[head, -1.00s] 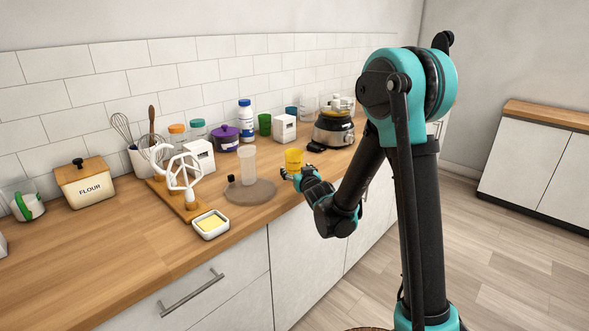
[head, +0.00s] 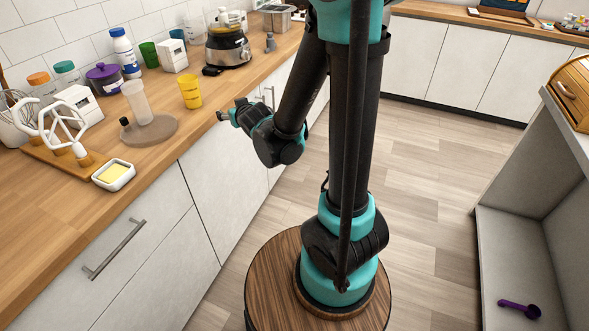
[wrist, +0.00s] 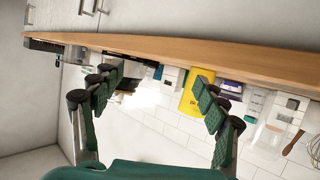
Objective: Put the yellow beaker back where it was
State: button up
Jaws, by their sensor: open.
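The yellow beaker (head: 190,91) stands upright on the wooden counter near its front edge, right of a round brown mat (head: 168,131). My gripper (head: 222,116) is open and empty, in front of the beaker at the counter's edge and apart from it. In the wrist view, which is upside down, the yellow beaker (wrist: 189,100) shows beyond the open gripper (wrist: 155,88), partly hidden by the right finger.
A clear cylinder (head: 137,102) and a small dark piece stand on the mat. A purple pot (head: 105,78), white bottle (head: 125,53), green cup (head: 149,54) and blender (head: 228,47) stand behind.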

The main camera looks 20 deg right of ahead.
jog(key=s+d+f+m+g+h, duration=0.25)
jog(key=s+d+f+g, duration=0.2)
jog(key=s+d, duration=0.65)
jog(key=s+d+f+g, duration=0.2)
jog(key=s+f, duration=0.1)
jog(key=s, duration=0.4)
jog(key=s+d+f+g, duration=0.2)
jog(key=s+f, duration=0.1)
jog(key=s, duration=0.4)
jog(key=shift+d+g, duration=0.2)
jog(key=shift+g, duration=0.15)
